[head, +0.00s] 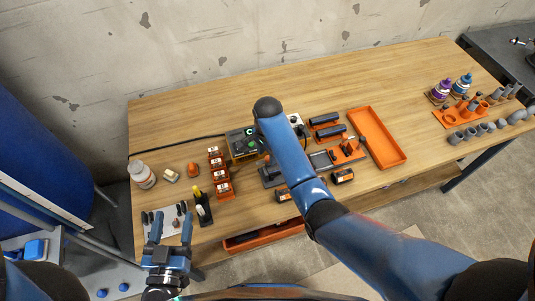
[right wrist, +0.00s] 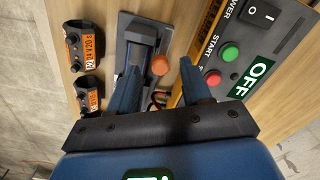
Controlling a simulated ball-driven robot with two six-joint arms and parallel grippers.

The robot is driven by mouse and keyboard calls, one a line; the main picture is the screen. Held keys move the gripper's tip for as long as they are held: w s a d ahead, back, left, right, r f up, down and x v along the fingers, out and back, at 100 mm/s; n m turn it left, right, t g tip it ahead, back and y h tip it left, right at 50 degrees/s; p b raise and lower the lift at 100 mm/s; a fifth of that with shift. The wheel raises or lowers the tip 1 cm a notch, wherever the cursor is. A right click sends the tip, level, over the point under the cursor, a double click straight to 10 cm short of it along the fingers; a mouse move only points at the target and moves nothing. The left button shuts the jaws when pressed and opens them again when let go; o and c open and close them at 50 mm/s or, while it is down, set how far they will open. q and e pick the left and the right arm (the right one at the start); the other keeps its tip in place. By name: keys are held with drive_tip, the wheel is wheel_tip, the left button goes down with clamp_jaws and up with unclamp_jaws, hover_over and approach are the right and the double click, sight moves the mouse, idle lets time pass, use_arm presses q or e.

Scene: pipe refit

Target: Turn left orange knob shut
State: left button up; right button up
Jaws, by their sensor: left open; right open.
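An orange knob (right wrist: 160,64) sits on a dark grey fixture (right wrist: 138,45) in the right wrist view. My right gripper (right wrist: 157,78) is open, with one blue finger on each side of the knob; I cannot tell whether either finger touches it. In the head view my right arm hides this knob and the right gripper's fingers, and only part of the dark fixture (head: 271,175) shows. A second fixture with orange parts (head: 347,152) stands further right. My left gripper (head: 171,229) is open and empty at the table's front left.
A control box (right wrist: 240,55) with green and red buttons and an OFF label stands close to the right finger. Two black clamps with orange labels (right wrist: 82,45) lie left of the fixture. An empty orange tray (head: 378,138) lies further right.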

drive_tip(key=shift+f, duration=0.7)
clamp_jaws()
